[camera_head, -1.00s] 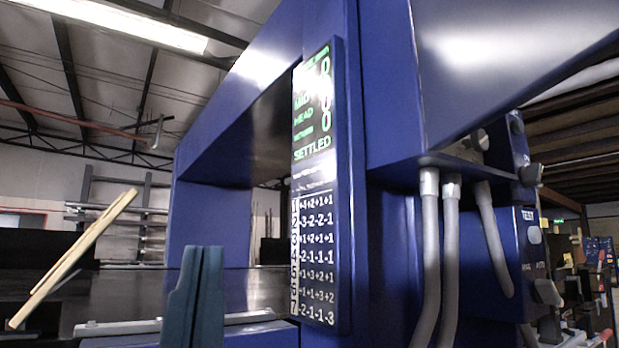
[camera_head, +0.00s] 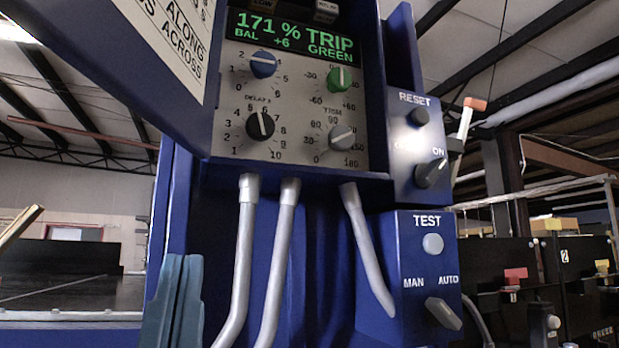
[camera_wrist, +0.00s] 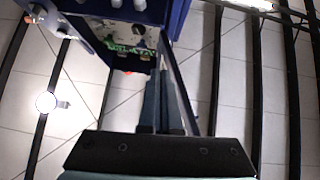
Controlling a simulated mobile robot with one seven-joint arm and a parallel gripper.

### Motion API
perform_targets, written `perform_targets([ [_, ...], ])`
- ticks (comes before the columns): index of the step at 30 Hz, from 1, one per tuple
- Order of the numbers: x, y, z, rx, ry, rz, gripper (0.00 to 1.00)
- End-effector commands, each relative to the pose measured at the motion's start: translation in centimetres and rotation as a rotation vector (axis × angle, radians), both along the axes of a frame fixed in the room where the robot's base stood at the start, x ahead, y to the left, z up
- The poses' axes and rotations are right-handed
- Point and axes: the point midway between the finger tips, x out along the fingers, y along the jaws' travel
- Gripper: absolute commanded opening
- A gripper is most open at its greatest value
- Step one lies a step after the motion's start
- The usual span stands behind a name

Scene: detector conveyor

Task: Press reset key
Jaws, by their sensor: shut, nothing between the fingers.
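The reset key (camera_head: 418,117) is a small dark round button under the word RESET on a blue box at the right of the control panel (camera_head: 290,110). A dark ON knob (camera_head: 431,173) sits below it on the same box. My gripper (camera_head: 182,262) is shut and empty, pointing up at the lower left of the head view, well left of and below the reset key. In the wrist view my gripper's fingers (camera_wrist: 160,80) point up towards the panel (camera_wrist: 125,35), which shows upside down. I cannot make out the reset key for certain there.
A TEST box (camera_head: 428,270) with a pale round button and a MAN/AUTO switch (camera_head: 443,313) sits below the reset box. Grey conduits (camera_head: 281,260) hang under the panel. An open blue door (camera_head: 150,60) juts out at the upper left. The display (camera_head: 295,35) reads 171 % TRIP.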

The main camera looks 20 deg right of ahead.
Motion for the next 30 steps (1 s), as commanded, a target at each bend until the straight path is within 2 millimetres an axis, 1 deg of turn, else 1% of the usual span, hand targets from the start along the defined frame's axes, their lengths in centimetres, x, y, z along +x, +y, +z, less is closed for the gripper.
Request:
perform_targets([
  [10,0.1,0.0,0.1,0.001,0.002,0.001,0.0],
  [14,0.8,-0.8,1.7,0.014,0.02,-0.009,0.0],
  [17,2.0,-2.4,4.0,0.043,0.053,-0.026,0.0],
  [20,3.6,-4.6,6.6,0.084,0.098,-0.051,0.0],
  [21,4.2,-5.7,7.7,0.104,0.116,-0.061,0.0],
  [24,5.6,-8.3,9.9,0.156,0.162,-0.089,0.0],
  [29,7.4,-12.7,13.4,0.247,0.226,-0.132,0.0],
  [30,7.8,-13.9,14.1,0.27,0.242,-0.144,0.0],
])
